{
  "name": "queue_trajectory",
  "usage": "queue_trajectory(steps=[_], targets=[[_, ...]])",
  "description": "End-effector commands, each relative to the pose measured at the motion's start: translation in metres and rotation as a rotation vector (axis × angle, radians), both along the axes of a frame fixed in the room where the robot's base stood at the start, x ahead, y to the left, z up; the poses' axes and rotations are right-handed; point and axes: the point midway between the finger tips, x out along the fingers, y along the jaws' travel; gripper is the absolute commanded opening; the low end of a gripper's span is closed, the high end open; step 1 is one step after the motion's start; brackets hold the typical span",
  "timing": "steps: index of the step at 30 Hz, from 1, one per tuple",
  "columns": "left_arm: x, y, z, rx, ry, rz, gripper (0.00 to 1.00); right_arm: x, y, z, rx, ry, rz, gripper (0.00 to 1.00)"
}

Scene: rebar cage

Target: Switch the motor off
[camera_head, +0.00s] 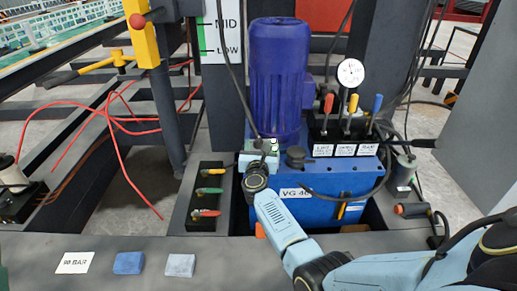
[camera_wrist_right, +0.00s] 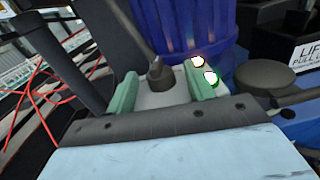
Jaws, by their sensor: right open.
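The blue ribbed motor (camera_head: 279,75) stands upright on the blue power unit (camera_head: 318,210). A small pale control box (camera_head: 262,147) sits at the motor's foot, partly hidden by my right gripper (camera_head: 258,160). In the right wrist view, my right gripper (camera_wrist_right: 163,92) is open, with its two green fingertips on either side of the pale box (camera_wrist_right: 160,98). A dark knob or cable fitting (camera_wrist_right: 157,72) rises between the fingers. Two bright round lights or buttons, one with a green rim (camera_wrist_right: 210,77), show beside the right fingertip. I cannot tell whether the fingers touch the box. My left gripper is not in view.
Red, yellow and blue levers (camera_head: 352,103) and a pressure gauge (camera_head: 350,73) stand right of the motor. A black valve block (camera_head: 206,195) with coloured handles is at left. Loose hoses hang nearby. The front ledge (camera_head: 215,250) holds a card and two small blocks.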

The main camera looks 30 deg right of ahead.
Motion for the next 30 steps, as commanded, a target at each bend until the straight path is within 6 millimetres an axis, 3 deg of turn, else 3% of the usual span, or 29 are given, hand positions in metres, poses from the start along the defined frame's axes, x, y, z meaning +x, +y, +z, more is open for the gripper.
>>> queue_trajectory(steps=[6, 17, 30], targets=[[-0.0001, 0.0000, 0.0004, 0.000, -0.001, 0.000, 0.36, 0.0002, -0.0001, 0.0001, 0.000, 0.000, 0.000, 0.53], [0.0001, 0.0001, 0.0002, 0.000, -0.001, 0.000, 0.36, -0.0001, 0.0001, -0.0001, 0.000, 0.000, 0.000, 0.09], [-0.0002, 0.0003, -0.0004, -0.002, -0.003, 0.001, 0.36, -0.0022, -0.0032, -0.0008, 0.000, 0.002, 0.119, 0.09]])
